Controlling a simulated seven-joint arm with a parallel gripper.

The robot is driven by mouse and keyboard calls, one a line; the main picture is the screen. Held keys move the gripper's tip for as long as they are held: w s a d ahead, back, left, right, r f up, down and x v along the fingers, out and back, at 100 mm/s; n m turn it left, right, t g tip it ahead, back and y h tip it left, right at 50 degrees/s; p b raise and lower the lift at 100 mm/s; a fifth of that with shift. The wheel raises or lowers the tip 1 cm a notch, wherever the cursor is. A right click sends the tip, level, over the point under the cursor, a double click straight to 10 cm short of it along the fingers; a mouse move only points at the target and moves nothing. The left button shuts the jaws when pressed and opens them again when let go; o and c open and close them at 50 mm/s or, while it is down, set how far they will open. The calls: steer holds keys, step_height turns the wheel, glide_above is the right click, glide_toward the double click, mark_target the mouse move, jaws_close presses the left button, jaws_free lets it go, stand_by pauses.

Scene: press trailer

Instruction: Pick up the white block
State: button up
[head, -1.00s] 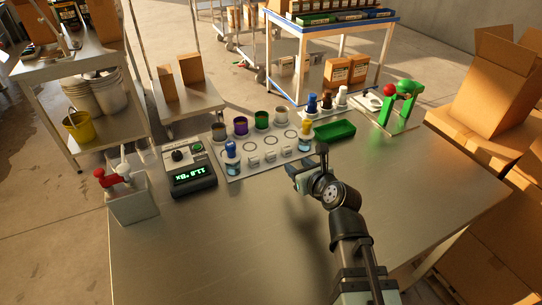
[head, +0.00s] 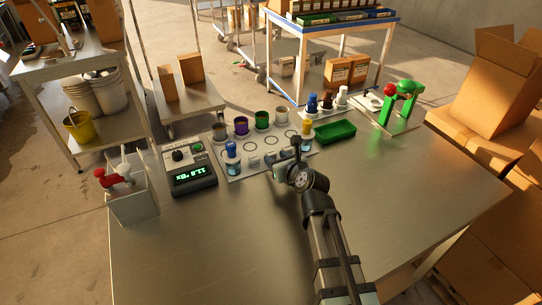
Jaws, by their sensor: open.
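A grey-white panel (head: 240,172) on the steel bench carries a row of small pale blocks, one of them a whitish block (head: 254,161) left of my gripper. Another pale block (head: 270,157) sits close beside the fingers. I cannot tell which of these is the white block of the task. My gripper (head: 279,168) is open at the panel's front right edge. The gripper and wrist hide the right end of the row. I see nothing held between the fingers, though they are small in this view.
Several coloured cups, including a green one (head: 262,120), stand behind. The front bench is clear.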

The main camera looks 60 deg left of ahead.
mark_target(272, 154)
steer(key=x, duration=0.5)
steer(key=shift+w+a+r, duration=0.1)
steer(key=shift+r, duration=0.15)
steer(key=c, duration=0.7)
